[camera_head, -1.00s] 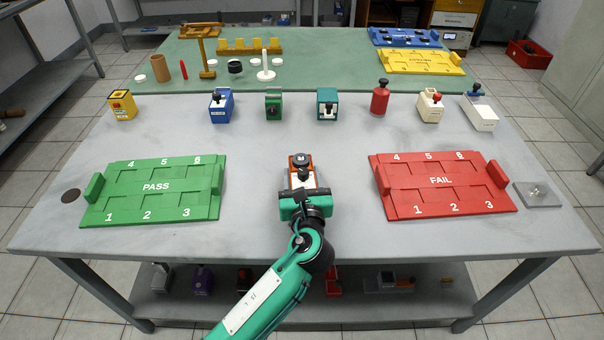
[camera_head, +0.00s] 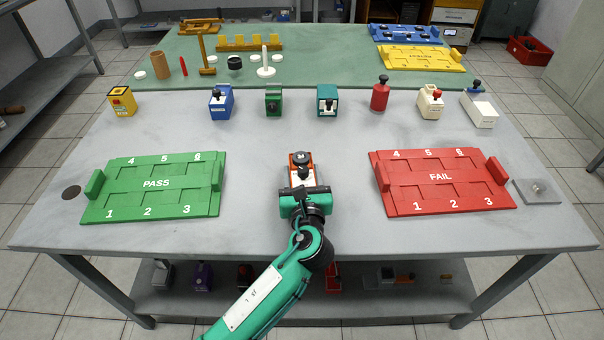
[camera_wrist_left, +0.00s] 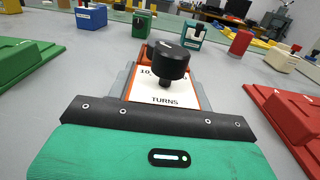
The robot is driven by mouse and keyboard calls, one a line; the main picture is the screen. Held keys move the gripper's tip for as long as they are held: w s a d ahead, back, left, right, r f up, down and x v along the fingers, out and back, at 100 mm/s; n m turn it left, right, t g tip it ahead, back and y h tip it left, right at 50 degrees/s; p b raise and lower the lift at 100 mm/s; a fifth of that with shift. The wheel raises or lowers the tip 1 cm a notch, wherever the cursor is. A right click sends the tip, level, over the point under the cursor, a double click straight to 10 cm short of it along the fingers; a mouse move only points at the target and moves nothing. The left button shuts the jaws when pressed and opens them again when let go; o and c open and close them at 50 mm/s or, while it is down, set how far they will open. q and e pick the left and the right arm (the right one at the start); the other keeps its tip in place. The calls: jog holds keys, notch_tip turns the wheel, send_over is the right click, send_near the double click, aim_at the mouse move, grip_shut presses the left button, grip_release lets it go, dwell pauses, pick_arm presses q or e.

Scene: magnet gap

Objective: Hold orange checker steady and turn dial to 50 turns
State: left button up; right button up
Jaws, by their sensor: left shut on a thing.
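The orange checker (camera_head: 311,158) stands upright at the middle of the grey table, between the green and red trays. It has an orange body, a white face and a black dial (camera_wrist_left: 170,62). The word TURNS and part of a scale starting with 10 show in the left wrist view; the dial hides the rest, so I cannot read its setting. My left gripper (camera_head: 304,189) is at the checker's near end. Its grey fingers lie along both sides of the checker, shut on it. My right gripper is in neither view.
A green PASS tray (camera_head: 155,184) is on the left and a red FAIL tray (camera_head: 440,178) on the right. Several other checkers, such as the teal one (camera_head: 327,101), stand in a row behind. The table between the row and the orange checker is clear.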

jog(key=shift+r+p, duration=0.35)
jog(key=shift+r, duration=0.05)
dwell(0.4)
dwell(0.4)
